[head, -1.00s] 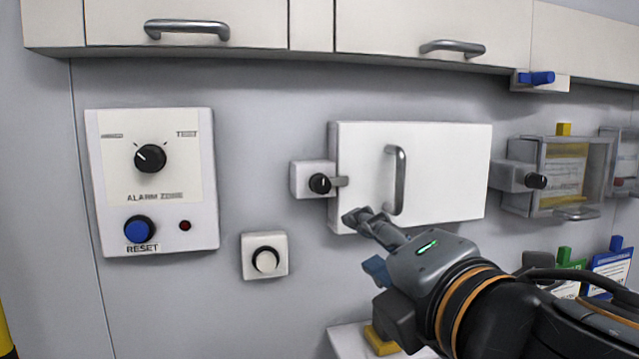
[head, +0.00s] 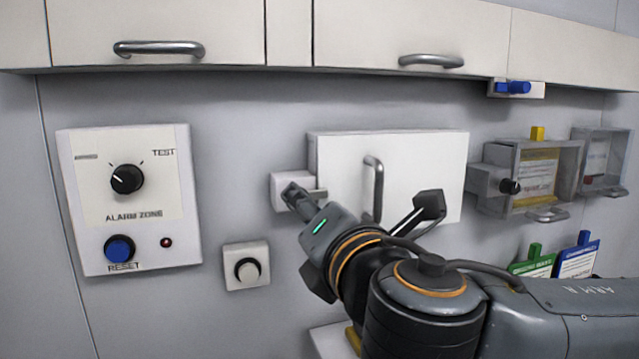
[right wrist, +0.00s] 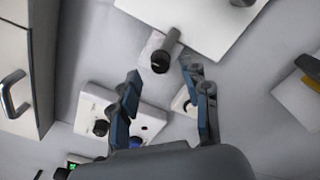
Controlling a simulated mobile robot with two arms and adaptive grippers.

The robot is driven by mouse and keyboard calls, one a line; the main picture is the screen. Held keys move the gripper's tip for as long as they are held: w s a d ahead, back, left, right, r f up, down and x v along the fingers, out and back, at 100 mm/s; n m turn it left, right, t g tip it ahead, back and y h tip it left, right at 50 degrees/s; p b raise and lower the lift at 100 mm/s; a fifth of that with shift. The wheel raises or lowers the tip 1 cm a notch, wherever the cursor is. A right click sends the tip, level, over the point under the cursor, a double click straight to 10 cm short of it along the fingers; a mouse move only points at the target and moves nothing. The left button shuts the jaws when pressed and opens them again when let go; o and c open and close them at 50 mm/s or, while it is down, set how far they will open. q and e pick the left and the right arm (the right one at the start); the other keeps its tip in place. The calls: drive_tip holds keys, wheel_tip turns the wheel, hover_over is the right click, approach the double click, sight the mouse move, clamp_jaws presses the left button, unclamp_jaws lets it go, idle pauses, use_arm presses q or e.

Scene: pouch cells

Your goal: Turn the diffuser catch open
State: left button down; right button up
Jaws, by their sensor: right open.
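The diffuser catch is a small pale block (head: 287,180) on the wall at the left edge of a white door panel (head: 335,165) with a vertical metal handle (head: 378,188). Its grey bar (head: 318,194) points right, onto the door's edge. My right gripper (head: 293,193) is in front of the catch and hides its black knob in the head view. In the right wrist view the knob (right wrist: 160,63) shows between and just beyond the open fingers (right wrist: 160,76), with the bar reaching over the panel (right wrist: 215,25). The gripper holds nothing; contact cannot be told. My left gripper is out of view.
An alarm panel (head: 130,235) with a dial and blue reset button is at left. Cabinets (head: 410,28) run above. A clear-fronted box (head: 525,185) with its own catch is at right.

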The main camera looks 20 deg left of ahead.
drive_tip(key=p+x, duration=0.1)
drive_tip(key=x, duration=0.2)
drive_tip(key=shift+w+a, duration=0.15)
drive_tip(key=shift+w, duration=0.05)
clamp_jaws()
drive_tip(key=shift+f, duration=0.1)
